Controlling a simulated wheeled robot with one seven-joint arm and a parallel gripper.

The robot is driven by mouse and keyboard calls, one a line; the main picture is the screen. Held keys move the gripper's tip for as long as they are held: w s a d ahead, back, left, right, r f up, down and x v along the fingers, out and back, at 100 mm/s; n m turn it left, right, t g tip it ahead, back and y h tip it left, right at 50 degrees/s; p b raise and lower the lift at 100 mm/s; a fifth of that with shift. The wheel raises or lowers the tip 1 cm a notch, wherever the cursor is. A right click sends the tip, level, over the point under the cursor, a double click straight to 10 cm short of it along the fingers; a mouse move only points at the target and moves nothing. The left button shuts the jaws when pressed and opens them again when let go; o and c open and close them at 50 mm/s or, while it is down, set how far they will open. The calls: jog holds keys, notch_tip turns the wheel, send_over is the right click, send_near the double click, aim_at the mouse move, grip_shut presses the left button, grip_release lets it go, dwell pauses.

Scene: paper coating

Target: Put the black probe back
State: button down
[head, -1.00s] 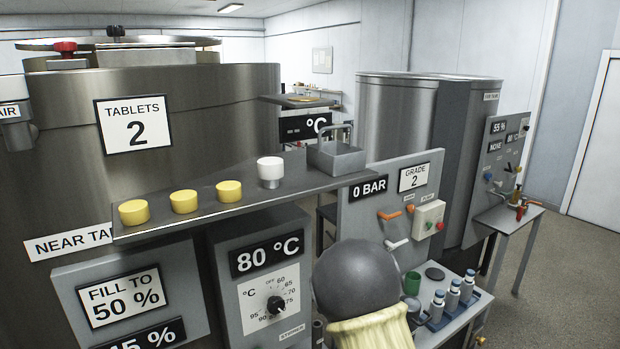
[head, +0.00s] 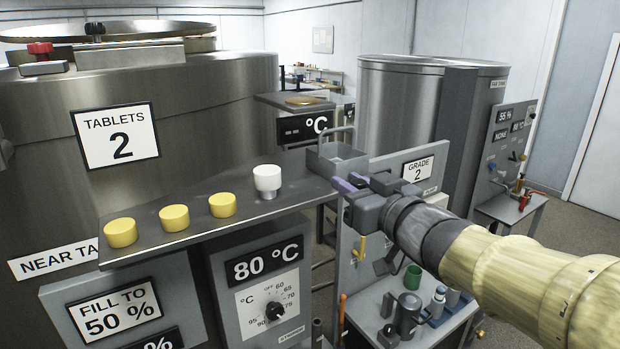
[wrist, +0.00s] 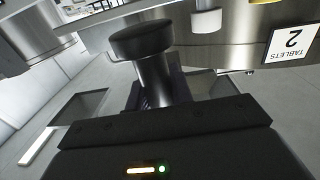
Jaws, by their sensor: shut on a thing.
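My gripper (head: 352,187) is in the head view, at the right end of the dark shelf, in front of the small grey tray. In the wrist view (wrist: 150,96) it is shut on the black probe (wrist: 154,75), a dark cylinder with a wide round head that sticks out beyond the fingers. The probe's lower part is hidden by the gripper. In the head view I cannot clearly pick the probe out from the dark jaws. A black knob (head: 95,29) stands on the lid of the large steel vessel at the left.
The dark shelf (head: 150,240) holds three yellow cylinders (head: 173,217), a white-capped piece (head: 267,178) and the grey handled tray (head: 337,163). Below it is the 80 °C dial panel (head: 268,300). A side table (head: 368,322) carries a green cup (head: 413,276) and small bottles.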

aim_at(357, 182)
jog(key=s+r, duration=0.2)
jog(key=r, duration=0.1)
jog(key=shift+d+r, duration=0.15)
jog(key=shift+d, duration=0.05)
